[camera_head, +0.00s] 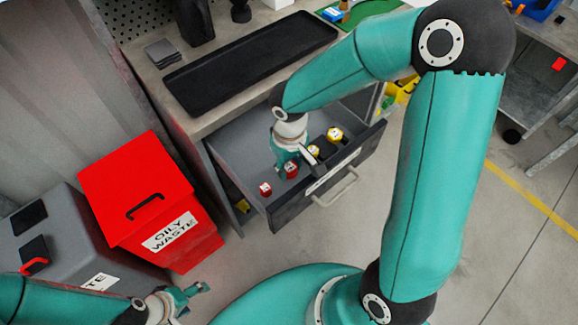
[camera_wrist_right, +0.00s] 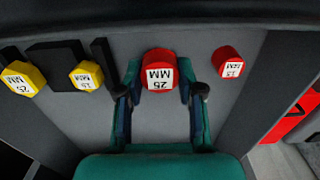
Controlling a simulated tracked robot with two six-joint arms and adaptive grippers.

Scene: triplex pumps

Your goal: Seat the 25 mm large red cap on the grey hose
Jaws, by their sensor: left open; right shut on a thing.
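The large red cap marked 25 MM (camera_wrist_right: 157,68) is in the open grey drawer, between the fingers of my right gripper (camera_wrist_right: 160,88) in the right wrist view. The fingers are shut on its sides and the label faces the camera. In the head view the red cap (camera_head: 291,169) shows beside my right gripper (camera_head: 283,165), inside the drawer. My left gripper (camera_head: 195,291) is open and empty at the lower left, above the floor. I cannot make out the grey hose in either view.
A smaller red cap marked 15 MM (camera_wrist_right: 229,64) sits to the right. Two yellow caps, one marked 25 MM (camera_wrist_right: 22,77) and a smaller one (camera_wrist_right: 86,75), sit to the left. The drawer front (camera_head: 335,180) and red oily waste bin (camera_head: 150,200) stand nearby.

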